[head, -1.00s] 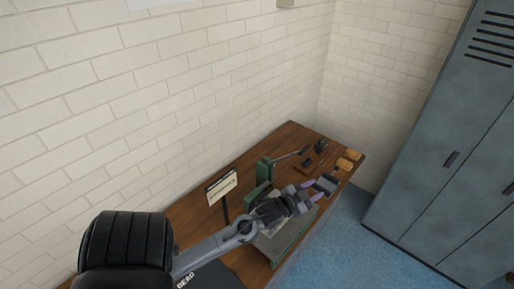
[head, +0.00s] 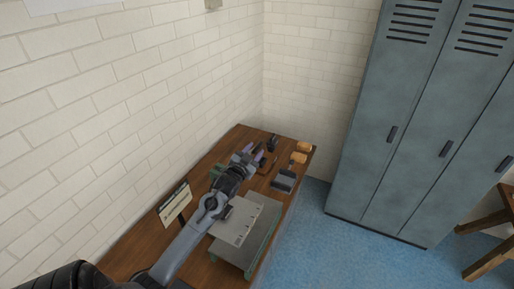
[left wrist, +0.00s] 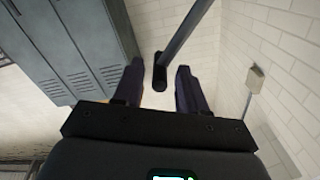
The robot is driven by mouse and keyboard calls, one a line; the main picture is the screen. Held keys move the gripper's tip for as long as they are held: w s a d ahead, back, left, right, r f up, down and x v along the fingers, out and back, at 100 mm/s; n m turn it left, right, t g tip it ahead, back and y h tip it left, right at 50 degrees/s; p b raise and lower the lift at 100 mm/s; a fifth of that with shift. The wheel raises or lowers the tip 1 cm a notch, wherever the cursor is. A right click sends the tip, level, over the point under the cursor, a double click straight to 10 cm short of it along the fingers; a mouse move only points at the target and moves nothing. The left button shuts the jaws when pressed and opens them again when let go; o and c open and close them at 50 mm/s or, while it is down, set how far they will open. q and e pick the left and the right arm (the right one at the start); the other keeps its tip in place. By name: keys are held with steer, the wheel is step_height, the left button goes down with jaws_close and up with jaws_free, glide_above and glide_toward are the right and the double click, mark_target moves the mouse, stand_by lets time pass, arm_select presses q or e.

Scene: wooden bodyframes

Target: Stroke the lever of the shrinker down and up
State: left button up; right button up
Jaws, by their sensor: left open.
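The green shrinker (head: 216,171) stands on the wooden bench against the wall, mostly hidden behind my left arm in the head view. Its lever (left wrist: 190,30) shows in the left wrist view as a grey bar running in from the top, ending in a black grip (left wrist: 160,72). My left gripper (head: 253,152) is over the bench near the shrinker. In the left wrist view the gripper (left wrist: 158,88) is open, with the black grip in the gap between its two fingers; contact cannot be told. My right gripper is not in view.
A grey sheet (head: 242,222) lies on a green-edged stand near the bench (head: 135,250) front. A sign (head: 174,204) stands beside my arm. Small dark tools and wooden blocks (head: 299,157) lie at the far end. Lockers (head: 400,130) stand to the right across blue floor.

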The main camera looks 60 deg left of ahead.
arm_select(q)
steer(key=shift+x, duration=1.45)
steer(key=shift+c, duration=0.4)
jaws_close()
